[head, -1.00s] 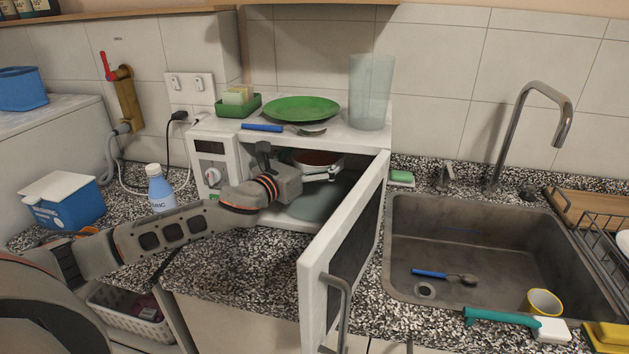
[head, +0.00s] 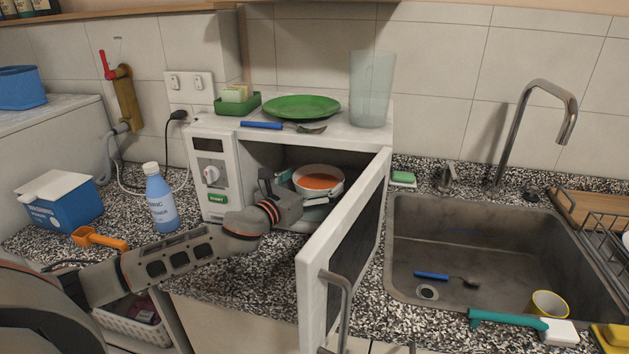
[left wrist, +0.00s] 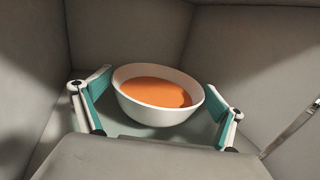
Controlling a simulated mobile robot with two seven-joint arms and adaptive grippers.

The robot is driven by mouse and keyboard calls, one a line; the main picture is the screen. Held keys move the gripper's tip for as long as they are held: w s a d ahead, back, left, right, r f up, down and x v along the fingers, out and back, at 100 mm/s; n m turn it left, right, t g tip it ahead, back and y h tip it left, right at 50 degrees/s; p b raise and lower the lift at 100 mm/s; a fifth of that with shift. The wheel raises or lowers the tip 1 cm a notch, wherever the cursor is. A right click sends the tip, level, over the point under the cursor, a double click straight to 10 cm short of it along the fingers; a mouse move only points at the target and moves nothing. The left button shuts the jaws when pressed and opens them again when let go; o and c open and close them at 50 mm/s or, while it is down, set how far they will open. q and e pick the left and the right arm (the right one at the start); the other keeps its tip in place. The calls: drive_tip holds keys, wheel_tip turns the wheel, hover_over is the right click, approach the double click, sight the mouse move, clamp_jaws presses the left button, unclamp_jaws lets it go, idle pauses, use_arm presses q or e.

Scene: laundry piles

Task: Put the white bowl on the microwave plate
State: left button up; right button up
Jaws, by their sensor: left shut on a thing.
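The white bowl (head: 335,189), holding orange liquid, is inside the open microwave (head: 218,147). It also shows upright in the left wrist view (left wrist: 158,113). My left gripper (head: 312,200) reaches in through the opening and is shut on the bowl, with one teal-padded finger on each side. The microwave plate (left wrist: 201,129) shows as a pale greenish surface under the bowl in the left wrist view. My gripper hides most of it in the head view. I cannot tell whether the bowl touches the plate. My right gripper is not in view.
The microwave door (head: 345,240) stands open to the right of my left arm. A green plate (head: 301,107), a blue-handled spoon (head: 262,125) and a clear tall glass (head: 371,90) are on top of the microwave. A blue bottle (head: 160,203) stands to its left.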

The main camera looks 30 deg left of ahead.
sight(302, 188)
use_arm(q)
drive_tip(key=o, duration=1.4)
drive_tip(key=shift+f, duration=0.15)
drive_tip(key=shift+r, duration=0.25)
drive_tip(key=s, duration=0.5)
drive_tip(key=shift+s+a+f, duration=0.15)
drive_tip(key=shift+s+a, duration=0.2)
drive_tip(key=shift+a, duration=0.05)
drive_tip(key=shift+s+a, duration=0.1)
drive_tip(key=shift+s, duration=0.8)
